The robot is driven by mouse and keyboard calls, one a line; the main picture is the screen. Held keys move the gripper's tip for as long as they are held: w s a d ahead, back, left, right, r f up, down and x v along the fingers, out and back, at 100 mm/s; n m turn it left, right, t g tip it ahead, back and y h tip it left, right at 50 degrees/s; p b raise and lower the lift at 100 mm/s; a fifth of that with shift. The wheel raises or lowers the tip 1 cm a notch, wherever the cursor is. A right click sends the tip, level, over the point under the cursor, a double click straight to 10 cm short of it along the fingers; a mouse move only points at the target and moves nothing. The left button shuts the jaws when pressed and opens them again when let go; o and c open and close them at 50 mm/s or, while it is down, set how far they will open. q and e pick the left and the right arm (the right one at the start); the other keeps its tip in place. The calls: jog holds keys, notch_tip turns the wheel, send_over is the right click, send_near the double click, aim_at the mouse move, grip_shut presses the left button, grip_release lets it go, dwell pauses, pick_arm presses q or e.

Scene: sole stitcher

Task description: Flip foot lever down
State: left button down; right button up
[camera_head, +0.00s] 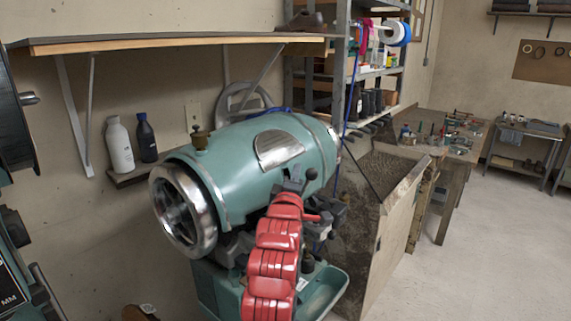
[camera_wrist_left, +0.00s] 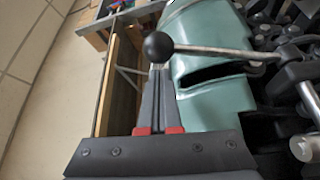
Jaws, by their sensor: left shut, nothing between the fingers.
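The sole stitcher (camera_head: 255,165) is a teal machine with a rounded body and a metal handwheel, in the middle of the head view. Its teal housing (camera_wrist_left: 215,45) fills the middle of the left wrist view. A lever there has a black ball knob (camera_wrist_left: 158,46) on a thin metal rod running right; I cannot tell for certain that it is the foot lever. My left gripper (camera_wrist_left: 160,76) is shut and empty, its fingertips right at the knob; whether they touch is unclear. In the head view it is hard to pick out among dark machine parts. My right gripper is out of view.
A wall shelf (camera_head: 180,39) overhangs the machine. A white bottle (camera_head: 119,145) and a dark bottle (camera_head: 146,139) stand behind it. A wooden bin (camera_head: 385,225) stands close on the right. Open floor (camera_head: 500,250) lies beyond it.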

pick_arm(q)
jog(key=shift+s+d+f, duration=0.1)
jog(key=shift+s+d, duration=0.1)
jog(key=shift+d, duration=0.1)
jog(key=shift+w, duration=0.1)
jog(key=shift+f, duration=0.1)
